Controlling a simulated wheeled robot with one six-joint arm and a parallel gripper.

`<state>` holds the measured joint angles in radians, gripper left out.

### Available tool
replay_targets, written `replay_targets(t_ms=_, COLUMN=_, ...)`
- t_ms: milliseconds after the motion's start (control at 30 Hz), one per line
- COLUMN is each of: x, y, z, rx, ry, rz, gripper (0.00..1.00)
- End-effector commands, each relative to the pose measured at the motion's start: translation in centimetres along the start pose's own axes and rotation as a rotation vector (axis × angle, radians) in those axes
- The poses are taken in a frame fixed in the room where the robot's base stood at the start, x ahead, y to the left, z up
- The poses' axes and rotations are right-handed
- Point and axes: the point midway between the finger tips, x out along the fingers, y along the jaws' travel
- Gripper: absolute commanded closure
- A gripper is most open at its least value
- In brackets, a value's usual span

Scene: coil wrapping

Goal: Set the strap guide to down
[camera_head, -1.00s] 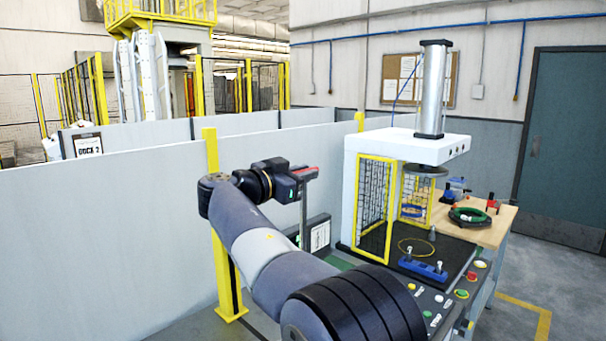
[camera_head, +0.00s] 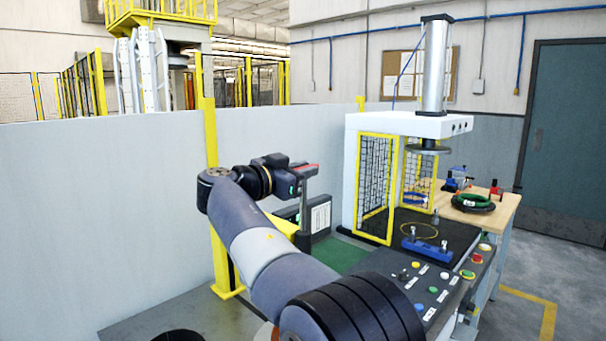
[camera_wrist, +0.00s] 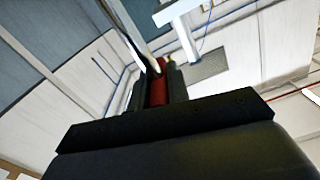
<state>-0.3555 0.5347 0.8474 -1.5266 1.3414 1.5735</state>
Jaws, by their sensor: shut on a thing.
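My gripper (camera_head: 306,171) is in the middle of the head view, left of the press. It is shut on a red bar-shaped handle (camera_head: 310,168). In the wrist view the red handle (camera_wrist: 158,92) sits between the two dark fingers. A grey upright post (camera_head: 304,210) stands directly below the gripper, and the handle appears to belong to this guide. The join between handle and post is hidden by the gripper.
The press frame (camera_head: 425,124) with a yellow mesh guard (camera_head: 375,187) stands to the right. A button panel (camera_head: 420,285) is in front of it. A grey partition wall (camera_head: 90,210) runs behind my arm.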

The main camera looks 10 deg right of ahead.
Motion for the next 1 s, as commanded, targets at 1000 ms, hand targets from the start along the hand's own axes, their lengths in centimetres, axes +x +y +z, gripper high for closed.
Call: replay_targets(t_ms=1000, x=0.0, y=2.3, z=12.1, rx=-0.001, ry=-0.004, rz=0.0, gripper=1.0)
